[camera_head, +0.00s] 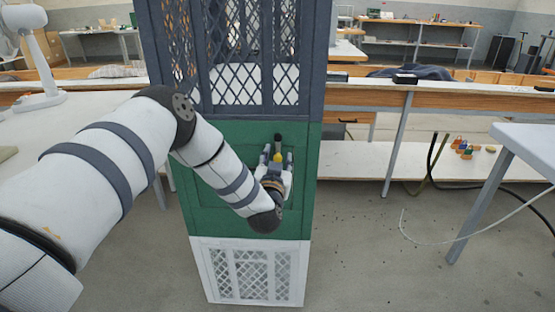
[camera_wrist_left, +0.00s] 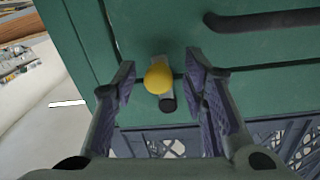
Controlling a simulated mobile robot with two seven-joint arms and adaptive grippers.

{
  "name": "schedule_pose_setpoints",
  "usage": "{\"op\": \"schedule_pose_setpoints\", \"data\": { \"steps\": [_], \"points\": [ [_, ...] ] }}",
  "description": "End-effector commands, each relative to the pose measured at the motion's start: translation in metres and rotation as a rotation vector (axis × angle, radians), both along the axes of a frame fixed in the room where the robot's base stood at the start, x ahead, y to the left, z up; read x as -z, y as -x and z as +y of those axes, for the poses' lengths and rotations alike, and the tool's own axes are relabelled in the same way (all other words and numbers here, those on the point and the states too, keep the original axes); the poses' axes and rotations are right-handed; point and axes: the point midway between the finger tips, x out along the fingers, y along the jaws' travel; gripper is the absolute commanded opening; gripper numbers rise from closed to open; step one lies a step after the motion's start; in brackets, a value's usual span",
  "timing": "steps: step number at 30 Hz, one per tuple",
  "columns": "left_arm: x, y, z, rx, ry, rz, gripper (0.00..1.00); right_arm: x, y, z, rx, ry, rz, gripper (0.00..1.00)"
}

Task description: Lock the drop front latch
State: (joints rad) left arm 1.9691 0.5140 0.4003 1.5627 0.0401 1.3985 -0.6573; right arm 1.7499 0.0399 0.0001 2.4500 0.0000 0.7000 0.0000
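The green drop front (camera_head: 222,206) is the middle section of a tall cabinet, and it looks closed. Its latch has a yellow ball knob (camera_head: 278,157), which also shows in the left wrist view (camera_wrist_left: 158,78). A short dark latch arm (camera_wrist_left: 167,103) runs from the knob toward the lattice side. My left gripper (camera_head: 275,160) is at the latch, in front of the green panel. In the wrist view its open fingers (camera_wrist_left: 165,92) stand on either side of the knob, with a gap on both sides. My right gripper is not in view.
A dark bar handle (camera_wrist_left: 265,20) is on the green panel near the latch. A dark lattice section (camera_head: 250,60) is above the green one and a white lattice base (camera_head: 255,273) below. A white-topped table (camera_head: 530,145) stands at right. Floor between is mostly clear.

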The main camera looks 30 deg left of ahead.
Motion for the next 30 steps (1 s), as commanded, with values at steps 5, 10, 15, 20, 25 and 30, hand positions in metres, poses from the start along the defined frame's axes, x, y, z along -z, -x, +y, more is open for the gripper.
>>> {"op": "schedule_pose_setpoints", "data": {
  "steps": [5,10,15,20,25,30],
  "points": [
    [0.001,0.0,0.0,0.0,0.001,0.003,0.39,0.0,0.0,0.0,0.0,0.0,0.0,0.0],
    [0.002,0.012,-0.007,0.002,0.003,0.005,0.39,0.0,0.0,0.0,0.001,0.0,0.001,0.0],
    [0.001,0.052,-0.028,0.004,0.002,0.006,0.39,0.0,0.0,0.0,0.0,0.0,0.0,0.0],
    [0.0,0.087,-0.046,0.003,0.002,0.005,0.39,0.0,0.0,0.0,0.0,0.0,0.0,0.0],
    [-0.001,0.105,-0.055,0.002,0.002,0.002,0.39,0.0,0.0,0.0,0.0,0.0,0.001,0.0],
    [-0.001,0.107,-0.056,0.001,0.001,0.001,0.39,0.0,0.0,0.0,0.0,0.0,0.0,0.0]
  ]
}}
